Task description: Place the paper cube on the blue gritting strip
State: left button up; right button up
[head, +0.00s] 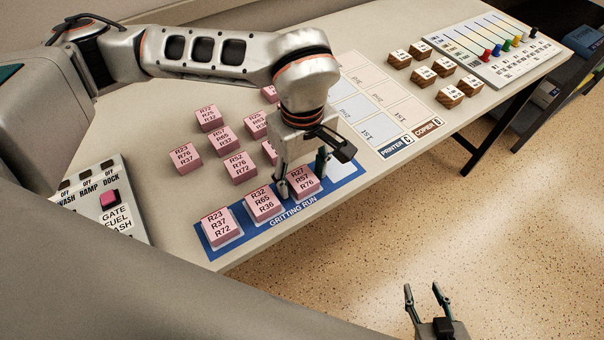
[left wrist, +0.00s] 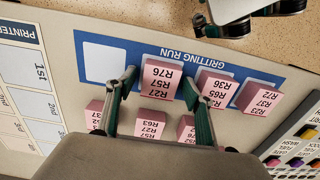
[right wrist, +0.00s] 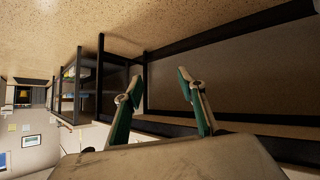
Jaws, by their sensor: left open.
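The blue gritting strip (head: 293,217) lies along the table's front edge, with pink paper cubes on it. The R23 R37 R72 cube (head: 217,228) and the R32 R65 R36 cube (head: 264,204) sit in its left squares. The R27 R57 R76 cube (head: 304,182) sits in the third square; the rightmost white square (left wrist: 105,62) is bare. My left gripper (head: 302,177) is open, pointing down, with its fingers on either side of the R27 R57 R76 cube, which also shows between them in the left wrist view (left wrist: 160,80). My right gripper (head: 422,290) is open and empty, off the table over the floor.
More pink cubes (head: 240,167) stand behind the strip. A switch panel (head: 112,200) is at the left. A printer and copier card (head: 375,100), several wooden blocks (head: 422,76) and a board with coloured pegs (head: 490,50) lie at the right.

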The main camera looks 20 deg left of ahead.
aim_at(302, 178)
pick_arm(q)
notch_tip(302, 178, up, 12)
jog(key=p, duration=0.1)
jog(key=shift+r, duration=0.1)
dwell(0.6)
